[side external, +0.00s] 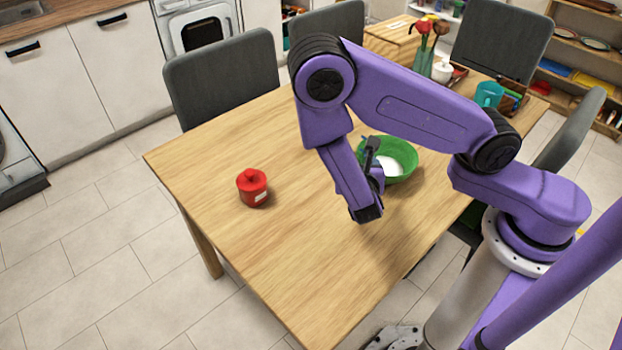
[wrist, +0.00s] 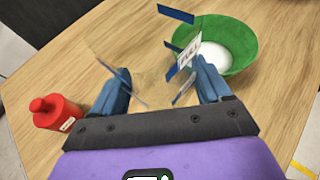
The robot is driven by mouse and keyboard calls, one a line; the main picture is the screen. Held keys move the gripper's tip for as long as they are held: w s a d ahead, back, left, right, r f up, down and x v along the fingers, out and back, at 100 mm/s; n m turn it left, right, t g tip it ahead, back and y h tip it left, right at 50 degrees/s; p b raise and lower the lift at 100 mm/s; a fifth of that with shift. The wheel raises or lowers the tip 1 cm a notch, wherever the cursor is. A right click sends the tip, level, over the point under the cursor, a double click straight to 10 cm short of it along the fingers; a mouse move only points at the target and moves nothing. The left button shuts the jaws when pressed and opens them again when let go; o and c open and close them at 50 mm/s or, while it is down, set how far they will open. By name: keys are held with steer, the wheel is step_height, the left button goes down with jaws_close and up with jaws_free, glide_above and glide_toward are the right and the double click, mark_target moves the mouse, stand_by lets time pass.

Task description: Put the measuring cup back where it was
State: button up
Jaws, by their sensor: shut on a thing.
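My gripper (wrist: 160,84) has its two blue fingers on either side of a clear, see-through measuring cup (wrist: 187,52). The cup shows mainly by its blue marks and a white printed label; its clear outline is hard to make out. In the side view my gripper (side external: 374,168) is low over the table, in front of the green bowl. The cup cannot be made out there. I cannot tell whether the cup touches the table.
The green bowl (side external: 407,157) with something white inside stands just beyond my gripper. The table's front is clear.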

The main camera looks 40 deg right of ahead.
steer(key=w+f, duration=0.4)
steer(key=w, duration=0.4)
glide_above(311, 186)
steer(key=f, duration=0.2)
steer(key=s+f, duration=0.1)
steer(key=f, duration=0.1)
steer(key=shift+d+f, duration=0.1)
steer(key=shift+f, duration=0.15)
steer(key=shift+w+f, duration=0.55)
steer(key=shift+f, duration=1.5)
steer(key=shift+f, duration=0.1)
steer(key=o, duration=1.1)
